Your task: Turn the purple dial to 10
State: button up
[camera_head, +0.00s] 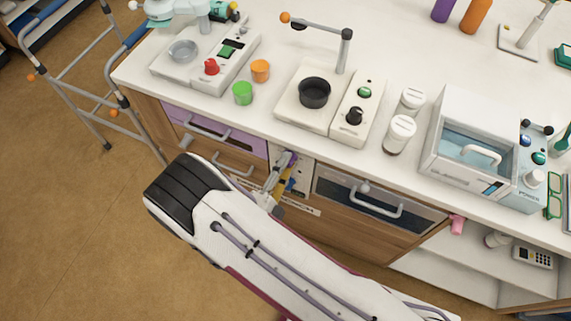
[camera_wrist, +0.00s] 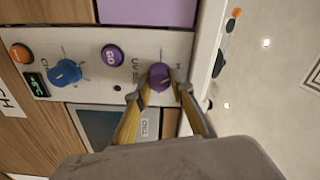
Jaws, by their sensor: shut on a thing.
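The purple dial (camera_wrist: 160,77) is on a white control panel (camera_wrist: 140,46) set in the cabinet front. In the wrist view my gripper (camera_wrist: 159,94) has its two yellowish fingers around the dial, one on each side, closed on it. In the head view the gripper (camera_head: 283,172) reaches the panel below the counter edge, and the dial is only partly visible there. The dial's pointer and scale numbers are too small to read, so its setting cannot be told.
On the same panel are a purple GO button (camera_wrist: 112,55), a blue dial (camera_wrist: 65,72), an orange button (camera_wrist: 20,53) and a small green display (camera_wrist: 37,85). A lilac drawer (camera_head: 214,131) is left of the panel and an oven-like door (camera_head: 375,201) right of it. The counter overhangs above.

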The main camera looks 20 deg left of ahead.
jog(key=o, duration=1.1)
jog(key=shift+s, duration=0.15)
jog(key=s, duration=1.1)
jog(key=shift+s, duration=0.35)
